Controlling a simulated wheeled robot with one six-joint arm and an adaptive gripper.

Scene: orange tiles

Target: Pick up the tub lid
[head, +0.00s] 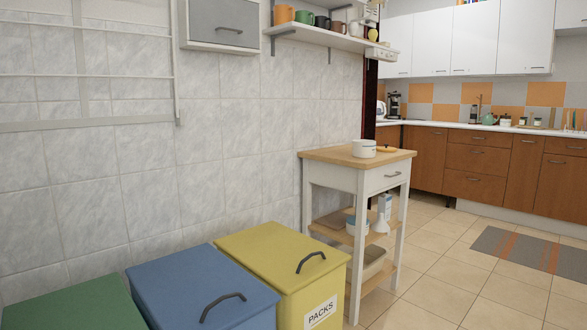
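A white tub (363,149) stands on the wooden top of a small white kitchen cart (330,159), right of centre in the head view. A small, flat, tan-orange round piece with a small raised part, which looks like the tub lid (386,150), lies on the cart top just right of the tub. It is small in view, and I cannot tell whether it touches the tub. My gripper is not in view.
Green (75,305), blue (190,283) and yellow (275,257) lidded bins stand along the tiled wall, in front of the cart. A shelf with mugs (335,36) hangs above. Open tiled floor (430,270) lies right of the cart, with a striped mat (530,248) beyond.

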